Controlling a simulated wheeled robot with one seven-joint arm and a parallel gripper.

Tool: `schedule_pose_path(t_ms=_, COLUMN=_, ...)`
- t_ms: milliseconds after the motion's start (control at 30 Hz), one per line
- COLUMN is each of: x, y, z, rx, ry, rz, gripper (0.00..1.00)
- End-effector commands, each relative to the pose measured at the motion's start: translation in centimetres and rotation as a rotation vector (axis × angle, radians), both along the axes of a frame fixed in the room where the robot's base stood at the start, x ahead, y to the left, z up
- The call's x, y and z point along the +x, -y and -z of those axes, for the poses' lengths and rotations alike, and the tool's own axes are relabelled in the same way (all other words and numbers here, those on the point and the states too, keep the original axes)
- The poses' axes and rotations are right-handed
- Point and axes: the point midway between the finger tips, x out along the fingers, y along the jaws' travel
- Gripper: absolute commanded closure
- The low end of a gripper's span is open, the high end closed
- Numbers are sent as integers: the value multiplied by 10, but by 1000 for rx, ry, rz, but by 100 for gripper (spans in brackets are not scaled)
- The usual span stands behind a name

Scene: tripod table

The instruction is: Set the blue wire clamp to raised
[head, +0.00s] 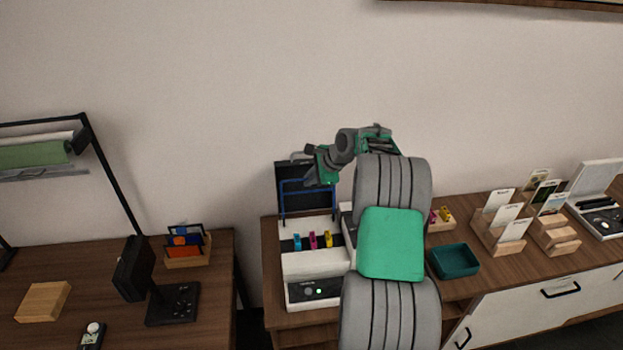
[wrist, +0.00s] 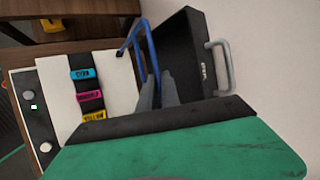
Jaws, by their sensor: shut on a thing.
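The blue wire clamp (head: 282,204) is a thin U-shaped wire frame on the white printer-like machine (head: 309,267). It stands up from the machine's top, in front of the black lid (head: 290,172). In the wrist view the blue wire clamp (wrist: 153,50) runs down to my fingers. My gripper (head: 311,181) is at the clamp's upper bar, shut on it. In the wrist view my gripper (wrist: 157,92) has its two grey fingers close together, and they hide the wire between them. The black lid is open, with a grey handle (wrist: 218,66).
Cyan (wrist: 82,74), magenta (wrist: 89,97) and yellow (wrist: 94,116) cartridges sit in the machine, in front of the clamp. Right of my arm are a teal tray (head: 453,261) and wooden card holders (head: 497,238). A desk with a black stand (head: 172,304) is at left.

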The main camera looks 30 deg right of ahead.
Motion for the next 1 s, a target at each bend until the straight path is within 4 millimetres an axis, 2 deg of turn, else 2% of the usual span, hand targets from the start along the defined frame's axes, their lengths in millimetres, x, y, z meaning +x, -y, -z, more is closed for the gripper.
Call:
schedule_pose_path(t_ms=167, x=2, y=-2, z=-1, rx=0, ry=6, rz=-5, gripper=100)
schedule_pose_path(t_ms=200, x=2, y=-1, z=-1, rx=0, ry=7, rz=-4, gripper=90)
schedule_pose_path(t_ms=433, x=0, y=2, z=-1, rx=-1, ry=5, rz=2, gripper=72)
schedule_pose_path(t_ms=733, x=-2, y=3, z=-5, rx=-2, ry=6, rz=3, gripper=72)
schedule_pose_path(t_ms=1000, x=-32, y=13, z=-44, rx=-3, ry=8, rz=3, gripper=72)
